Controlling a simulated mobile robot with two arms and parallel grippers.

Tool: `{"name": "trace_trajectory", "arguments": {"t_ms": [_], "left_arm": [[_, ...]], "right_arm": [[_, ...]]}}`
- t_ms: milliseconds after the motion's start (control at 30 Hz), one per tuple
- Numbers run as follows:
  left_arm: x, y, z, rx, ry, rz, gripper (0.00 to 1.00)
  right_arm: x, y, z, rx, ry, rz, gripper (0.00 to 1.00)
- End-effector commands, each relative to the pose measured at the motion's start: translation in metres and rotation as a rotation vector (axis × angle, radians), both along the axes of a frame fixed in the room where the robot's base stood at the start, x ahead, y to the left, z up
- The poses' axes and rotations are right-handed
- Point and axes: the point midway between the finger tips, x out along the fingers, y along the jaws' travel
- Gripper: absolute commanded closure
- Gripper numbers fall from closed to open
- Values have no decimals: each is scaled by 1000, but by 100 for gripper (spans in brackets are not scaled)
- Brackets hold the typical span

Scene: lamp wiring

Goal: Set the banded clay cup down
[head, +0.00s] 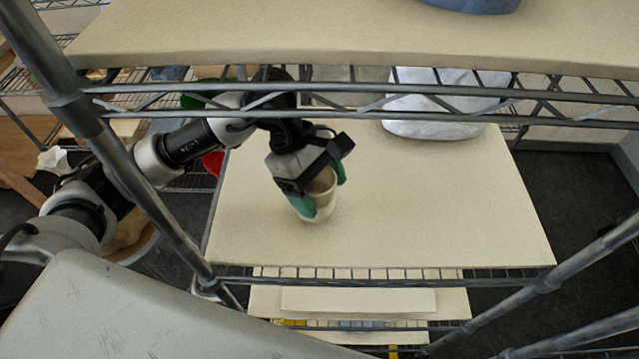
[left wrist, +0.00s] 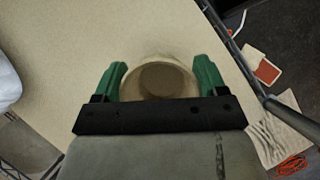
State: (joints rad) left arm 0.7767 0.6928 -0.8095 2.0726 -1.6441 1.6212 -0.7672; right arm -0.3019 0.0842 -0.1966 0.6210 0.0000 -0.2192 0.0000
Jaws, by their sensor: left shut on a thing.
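The banded clay cup (head: 322,200) is pale beige and stands upright, or nearly so, at the shelf board (head: 440,215) in the head view. My left gripper (head: 321,196) is shut on it, with green fingers on either side of its wall. In the left wrist view the cup (left wrist: 159,72) shows its open round mouth between the two green fingers (left wrist: 160,80). Its base is partly hidden, so I cannot tell whether it touches the board. My right gripper is not in view.
A white, rounded bundle (head: 435,115) lies at the back of the same board. Metal posts (head: 120,150) flank the shelf. The board right of the cup is clear.

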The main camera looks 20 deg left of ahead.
Motion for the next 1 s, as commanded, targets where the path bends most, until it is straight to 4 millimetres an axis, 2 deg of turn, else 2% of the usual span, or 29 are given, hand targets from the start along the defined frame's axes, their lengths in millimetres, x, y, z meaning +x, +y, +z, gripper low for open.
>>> {"name": "trace_trajectory", "arguments": {"t_ms": [33, 133, 567, 600, 700, 733, 1000], "left_arm": [[-1, 0, -2, 0, 5, 2, 60], [0, 0, -13, -1, 1, 1, 60], [0, 0, -22, -1, -3, -1, 60], [0, 1, -20, -1, -2, -1, 22], [0, 1, -20, -1, -2, -1, 7], [0, 1, -20, -1, -2, -1, 3], [0, 1, -19, 0, -1, 0, 3]], "right_arm": [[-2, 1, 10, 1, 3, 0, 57], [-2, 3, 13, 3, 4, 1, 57], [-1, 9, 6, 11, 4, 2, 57], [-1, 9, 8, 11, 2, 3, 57], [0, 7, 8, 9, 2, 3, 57], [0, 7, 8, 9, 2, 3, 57], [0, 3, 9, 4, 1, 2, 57]]}}
